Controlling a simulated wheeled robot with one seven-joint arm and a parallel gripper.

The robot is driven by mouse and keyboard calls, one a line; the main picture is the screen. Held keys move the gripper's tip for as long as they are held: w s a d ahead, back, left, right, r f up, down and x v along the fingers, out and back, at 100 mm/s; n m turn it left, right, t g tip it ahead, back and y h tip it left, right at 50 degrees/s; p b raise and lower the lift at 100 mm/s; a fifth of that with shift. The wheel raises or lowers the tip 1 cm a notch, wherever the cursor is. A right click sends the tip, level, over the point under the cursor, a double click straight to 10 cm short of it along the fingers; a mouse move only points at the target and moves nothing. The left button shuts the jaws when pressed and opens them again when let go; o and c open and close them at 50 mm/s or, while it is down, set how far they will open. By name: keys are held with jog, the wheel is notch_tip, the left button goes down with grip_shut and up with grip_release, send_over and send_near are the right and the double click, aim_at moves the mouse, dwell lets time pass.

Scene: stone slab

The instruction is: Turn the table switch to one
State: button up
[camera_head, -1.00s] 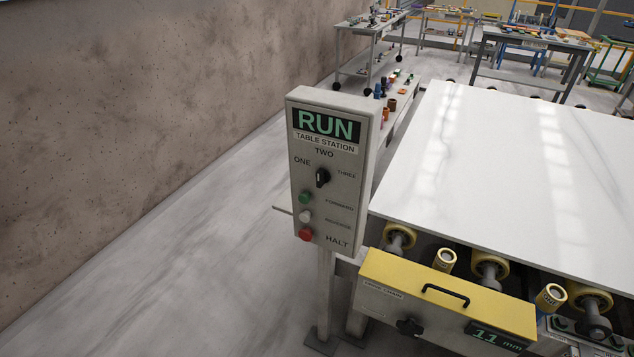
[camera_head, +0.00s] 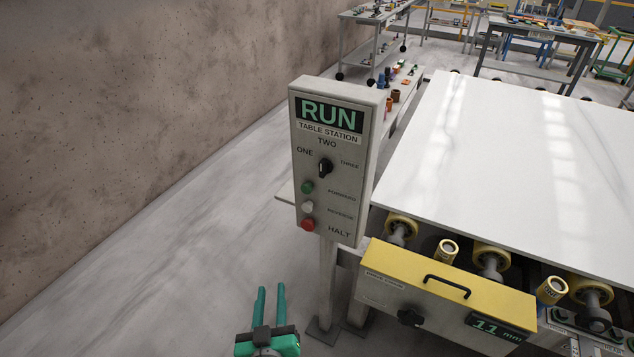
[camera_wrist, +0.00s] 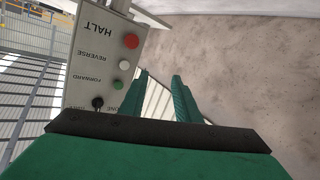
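The table switch (camera_head: 325,168) is a black rotary knob on the grey TABLE STATION panel (camera_head: 378,150). Labels ONE, TWO and THREE run around it from left to right. The knob looks roughly upright, near TWO; its exact setting is hard to tell. My green gripper (camera_head: 271,288) is below and left of the panel in the head view, apart from it. Its two fingers are spread with an empty gap between them. In the wrist view the fingers (camera_wrist: 160,75) are beside the panel, and the knob (camera_wrist: 97,103) shows upside down near the gripper body.
Green, white and red (camera_head: 307,225) buttons sit below the knob. The display (camera_head: 330,113) reads RUN. A yellow-topped drive box (camera_head: 440,277) and the white slab (camera_head: 510,160) on rollers stand to the right. A brown wall (camera_head: 130,110) is at left, with clear floor between.

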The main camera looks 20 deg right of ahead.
jog(key=w+d+r+m+g+h, duration=0.1)
jog(key=w+d+r+m+h, duration=0.4)
jog(key=r, duration=0.5)
jog(key=m+g+h, duration=0.3)
jog(key=m, duration=0.1)
send_near(321, 169)
jog(key=x, duration=0.8)
grip_shut()
